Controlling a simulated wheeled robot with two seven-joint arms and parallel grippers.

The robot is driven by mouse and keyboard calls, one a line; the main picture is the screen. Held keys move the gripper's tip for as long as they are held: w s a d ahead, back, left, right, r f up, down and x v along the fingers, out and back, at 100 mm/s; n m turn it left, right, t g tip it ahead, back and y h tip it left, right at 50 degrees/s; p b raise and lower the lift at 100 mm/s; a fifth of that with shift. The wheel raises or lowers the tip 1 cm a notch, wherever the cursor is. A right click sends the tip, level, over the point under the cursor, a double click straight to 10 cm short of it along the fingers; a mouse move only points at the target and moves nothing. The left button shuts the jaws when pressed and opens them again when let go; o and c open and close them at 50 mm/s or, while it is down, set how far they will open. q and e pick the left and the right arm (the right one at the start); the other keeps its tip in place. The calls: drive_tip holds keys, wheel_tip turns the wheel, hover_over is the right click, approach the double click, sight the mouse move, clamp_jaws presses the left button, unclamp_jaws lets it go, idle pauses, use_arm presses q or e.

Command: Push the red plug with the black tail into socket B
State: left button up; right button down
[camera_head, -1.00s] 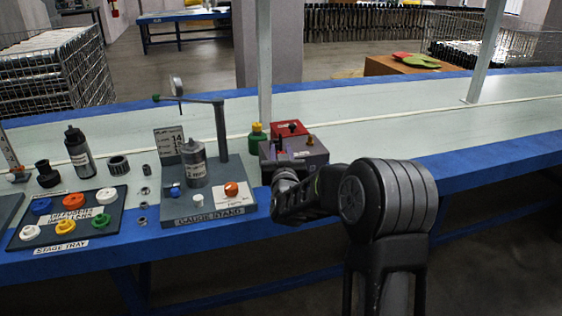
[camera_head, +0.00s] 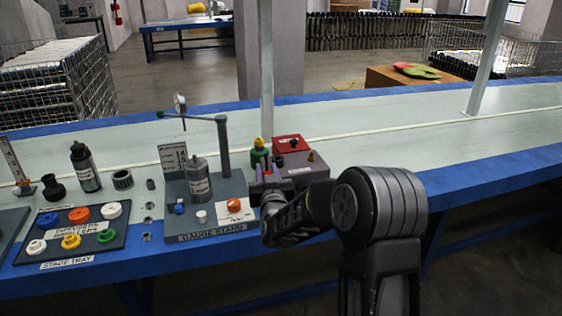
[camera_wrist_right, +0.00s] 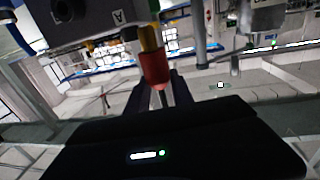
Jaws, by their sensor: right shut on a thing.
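A red plug (camera_wrist_right: 157,70) with a brass-coloured end (camera_wrist_right: 150,38) is between the fingers of my right gripper (camera_wrist_right: 160,90) in the right wrist view. Its brass end points at the grey box (camera_wrist_right: 100,22), which carries a label reading A and a dark round opening. I cannot tell whether the plug touches the box, and I cannot make out its tail. No label B is readable. In the head view the box (camera_head: 312,171) is on the bench, and my right gripper (camera_head: 266,176) is at its left side, partly hiding it. My left gripper is not in view.
The gauge stand (camera_head: 207,234) is close left of my right gripper. A green and yellow bottle (camera_head: 259,152) and a red block (camera_head: 290,143) are behind the gripper. The stage tray (camera_head: 40,249) is further left. The bench is clear to the right.

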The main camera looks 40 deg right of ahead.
drive_tip(key=s+a+r+n+y+p, duration=0.1)
drive_tip(key=a+r+y+p, duration=0.1)
drive_tip(key=a+p, duration=0.3)
drive_tip(key=s+a+r+n+t+y+p, duration=0.1)
drive_tip(key=a+p, duration=0.4)
drive_tip(key=a, duration=0.6)
drive_tip(key=s+a+r+n+t+y+p, duration=0.1)
drive_tip(key=s+a+r+n+y+p, duration=0.1)
drive_tip(key=a+r+y+p, duration=0.3)
drive_tip(key=a+n+p, duration=0.1)
drive_tip(key=a, duration=0.2)
drive_tip(key=shift+s+a, duration=0.25)
drive_tip(key=shift+s, duration=0.1)
